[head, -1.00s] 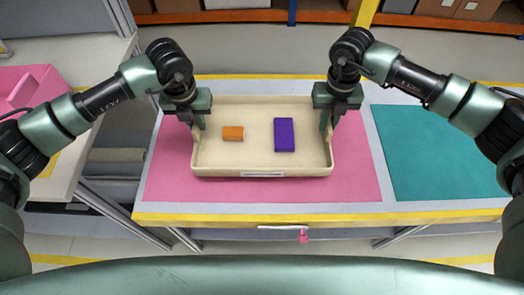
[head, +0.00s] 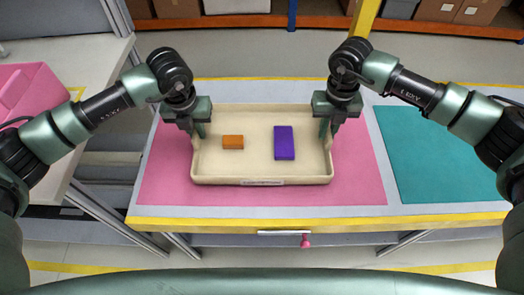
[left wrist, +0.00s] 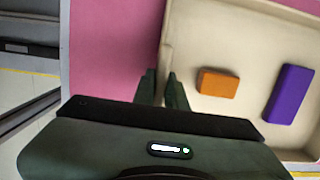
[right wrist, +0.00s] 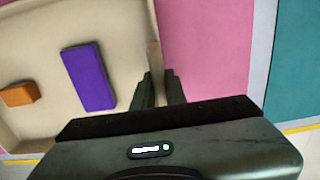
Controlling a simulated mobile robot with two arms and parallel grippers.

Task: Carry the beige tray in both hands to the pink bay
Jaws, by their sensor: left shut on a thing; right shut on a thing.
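The beige tray (head: 262,169) is over the pink bay (head: 352,180) on the bench; I cannot tell whether it touches the surface. An orange block (head: 233,142) and a purple block (head: 284,143) lie in it, apart from each other. My left gripper (head: 199,132) is shut on the tray's left wall, and this also shows in the left wrist view (left wrist: 161,84). My right gripper (head: 326,128) is shut on the tray's right wall, also seen in the right wrist view (right wrist: 160,84). The tray looks about level.
A teal bay (head: 450,150) lies to the right of the pink one, past a grey strip. A pink bin (head: 28,90) stands on another table at the left.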

